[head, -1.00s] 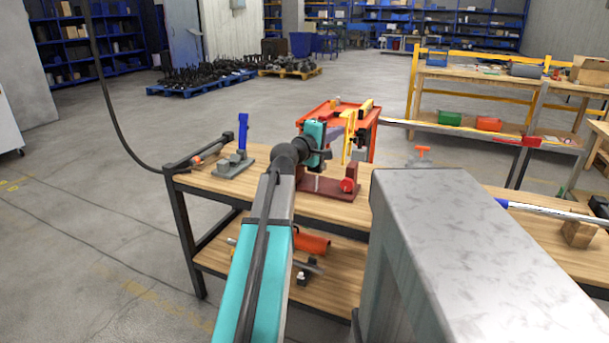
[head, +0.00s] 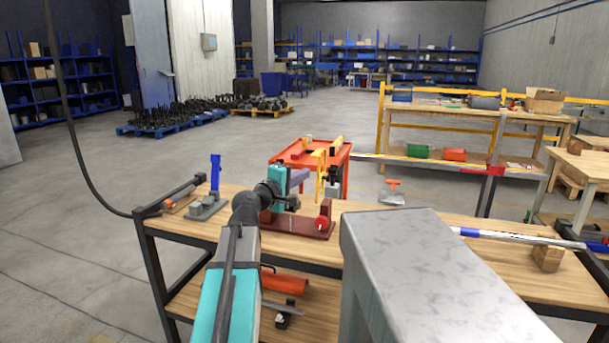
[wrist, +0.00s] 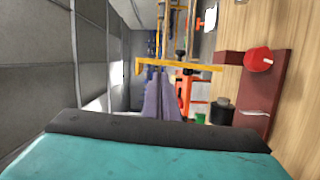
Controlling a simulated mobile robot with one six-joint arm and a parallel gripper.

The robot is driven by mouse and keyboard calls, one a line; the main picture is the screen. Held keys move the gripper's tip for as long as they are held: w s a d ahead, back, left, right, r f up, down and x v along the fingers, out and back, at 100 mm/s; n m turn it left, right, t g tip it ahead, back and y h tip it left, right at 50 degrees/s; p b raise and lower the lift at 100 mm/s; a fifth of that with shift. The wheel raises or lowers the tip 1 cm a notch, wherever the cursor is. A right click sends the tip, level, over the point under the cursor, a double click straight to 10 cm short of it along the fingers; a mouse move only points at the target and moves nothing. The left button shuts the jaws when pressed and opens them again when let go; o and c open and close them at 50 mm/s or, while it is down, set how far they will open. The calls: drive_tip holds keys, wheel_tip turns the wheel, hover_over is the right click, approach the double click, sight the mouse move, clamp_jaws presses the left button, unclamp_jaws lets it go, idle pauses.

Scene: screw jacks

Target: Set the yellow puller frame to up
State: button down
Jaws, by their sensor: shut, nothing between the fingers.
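The yellow puller frame (head: 320,177) stands about upright over a dark red base (head: 297,224) on the bench. In the wrist view, which is turned on its side, the frame (wrist: 190,66) is a long yellow bar across the picture, with a short hooked end at the left. My gripper (head: 305,176) is at the frame's left in the head view. Its purple-grey fingers (wrist: 160,80) are together and empty, with their tips close to the bar in the wrist view. I cannot tell whether they touch it. My arm hides part of the dark red base.
A red knob (head: 322,223) stands on the base's right end. A grey device with a blue lever (head: 215,172) is at the bench's left. A red cart (head: 345,160) stands behind. An orange-handled item (head: 392,190) and a wooden block (head: 547,257) are to the right.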

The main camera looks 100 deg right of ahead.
drive_tip(key=shift+v, duration=3)
drive_tip(key=shift+d, duration=0.1)
